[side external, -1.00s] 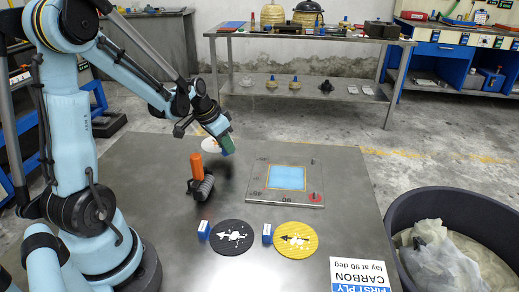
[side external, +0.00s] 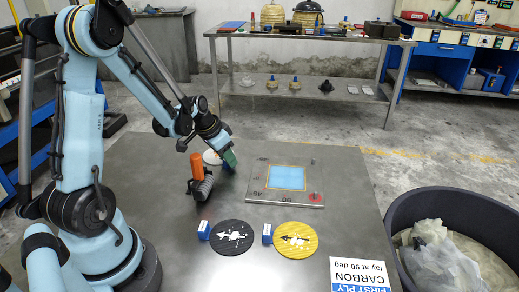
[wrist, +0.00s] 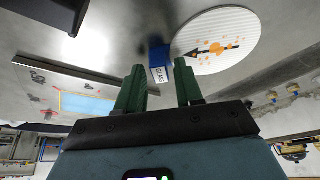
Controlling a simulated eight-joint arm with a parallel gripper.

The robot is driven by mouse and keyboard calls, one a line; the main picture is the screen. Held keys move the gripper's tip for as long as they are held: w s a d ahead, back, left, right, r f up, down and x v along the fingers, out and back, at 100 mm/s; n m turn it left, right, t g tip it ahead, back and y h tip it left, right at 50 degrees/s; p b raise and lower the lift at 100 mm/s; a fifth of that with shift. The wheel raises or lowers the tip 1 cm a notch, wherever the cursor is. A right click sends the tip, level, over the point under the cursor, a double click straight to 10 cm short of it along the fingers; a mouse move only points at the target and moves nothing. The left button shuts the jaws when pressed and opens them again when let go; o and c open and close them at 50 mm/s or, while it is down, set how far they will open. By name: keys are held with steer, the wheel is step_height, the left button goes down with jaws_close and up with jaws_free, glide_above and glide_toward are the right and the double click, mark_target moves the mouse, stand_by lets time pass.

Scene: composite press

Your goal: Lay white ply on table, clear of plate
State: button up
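The white ply (wrist: 215,40) is a round ribbed disc with an orange and black mark. A blue block (wrist: 158,62) with a partly readable label sits at its edge. In the side view my gripper (side external: 229,157) is low over the back of the table, with the white ply (side external: 211,157) partly hidden behind the arm. I cannot tell whether the ply touches the table. The metal plate (side external: 258,193), with a light-blue square, lies to the right, apart from the ply.
An orange-handled roller (side external: 198,178) stands just in front of the ply. A black ply (side external: 232,250) and a yellow ply (side external: 310,250), each with a blue block, lie at the front. A dark bin (side external: 405,205) stands right. The metal table (side external: 345,230) has bare room there.

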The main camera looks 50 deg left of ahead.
steer(key=shift+o, duration=0.3)
steer(key=shift+r, duration=0.2)
steer(key=v, duration=1.2)
steer(key=s+d+t, duration=0.1)
steer(key=d, duration=0.8)
steer(key=s+d+r+t, duration=0.1)
steer(key=d, duration=0.9)
steer(key=shift+s+r+t, duration=0.3)
